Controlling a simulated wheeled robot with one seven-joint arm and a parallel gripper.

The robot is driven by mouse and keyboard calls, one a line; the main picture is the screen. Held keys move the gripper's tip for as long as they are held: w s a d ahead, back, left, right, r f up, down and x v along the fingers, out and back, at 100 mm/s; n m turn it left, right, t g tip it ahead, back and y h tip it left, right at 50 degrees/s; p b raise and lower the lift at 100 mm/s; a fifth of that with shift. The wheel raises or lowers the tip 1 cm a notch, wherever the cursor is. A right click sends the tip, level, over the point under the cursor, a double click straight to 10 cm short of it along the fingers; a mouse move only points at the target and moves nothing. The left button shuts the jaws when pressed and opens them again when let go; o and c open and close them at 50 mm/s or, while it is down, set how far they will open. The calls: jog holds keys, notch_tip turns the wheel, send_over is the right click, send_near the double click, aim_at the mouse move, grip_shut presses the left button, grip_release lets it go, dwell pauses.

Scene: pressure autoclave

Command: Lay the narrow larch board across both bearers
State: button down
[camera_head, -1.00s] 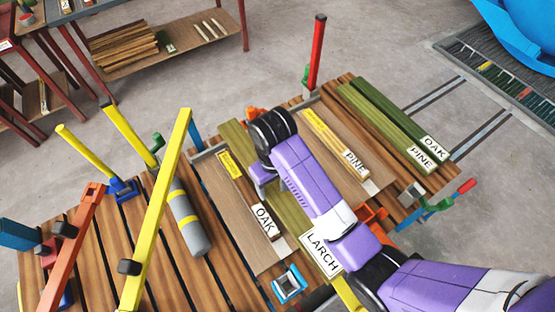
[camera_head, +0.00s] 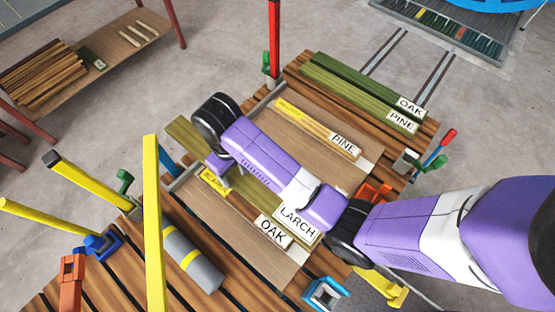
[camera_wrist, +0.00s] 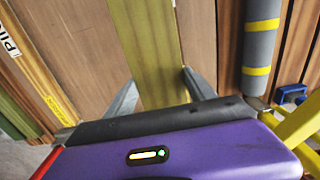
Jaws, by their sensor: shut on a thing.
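The narrow larch board (camera_head: 188,136), greenish with a white LARCH label, is in my gripper (camera_head: 218,165). In the wrist view the grey fingers (camera_wrist: 158,92) stand either side of the larch board (camera_wrist: 148,45). In the head view the board runs just right of an oak strip (camera_head: 243,208), partly covering its edge in the picture. A pine strip (camera_head: 318,128) lies right of my arm. Both strips carry yellow tags too small to read and rest on brown panels. I cannot tell which parts are the bearers, or the board's height. My arm hides its middle.
Green oak (camera_head: 370,83) and pine (camera_head: 350,92) boards lie at the table's far right. A grey cylinder with yellow bands (camera_head: 192,260) lies left. A yellow post (camera_head: 152,220) and a red post (camera_head: 273,35) stand up. A blue clamp (camera_head: 323,293) is at the near edge.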

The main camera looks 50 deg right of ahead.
aim_at(236, 169)
jog(key=f+b, duration=0.1)
jog(key=f, duration=0.1)
jog(key=w+f+b, duration=0.1)
jog(key=shift+d+f+b, duration=0.1)
jog(key=shift+d+b, duration=0.25)
jog(key=shift+w+d+r, duration=0.15)
jog(key=shift+w+d, duration=0.1)
jog(key=shift+d, duration=0.3)
jog(key=shift+w+d+r, duration=0.15)
jog(key=shift+w+d, duration=0.1)
jog(key=shift+d, duration=0.25)
jog(key=w+d+r+n+p, duration=0.3)
jog(key=d+r+n+p, duration=0.3)
jog(key=d+r+n, duration=0.95)
jog(key=shift+w+a+f+n+b, duration=0.1)
jog(key=shift+a+f+n+b, duration=0.7)
jog(key=shift+f, duration=3.05)
jog(key=shift+s+f+n+b, duration=0.1)
jog(key=shift+f+b, duration=1.45)
jog(key=shift+f, duration=2.25)
jog(key=shift+w+a+f+n+b, duration=0.1)
jog(key=shift+a+f+n+b, duration=0.7)
jog(key=shift+f, duration=3.05)
jog(key=shift+d+f+m+b, duration=0.15)
jog(key=shift+d+m+b, duration=0.25)
jog(key=shift+m+b, duration=0.05)
jog(key=shift+c, duration=1.6)
grip_release()
jog(key=shift+f, duration=0.1)
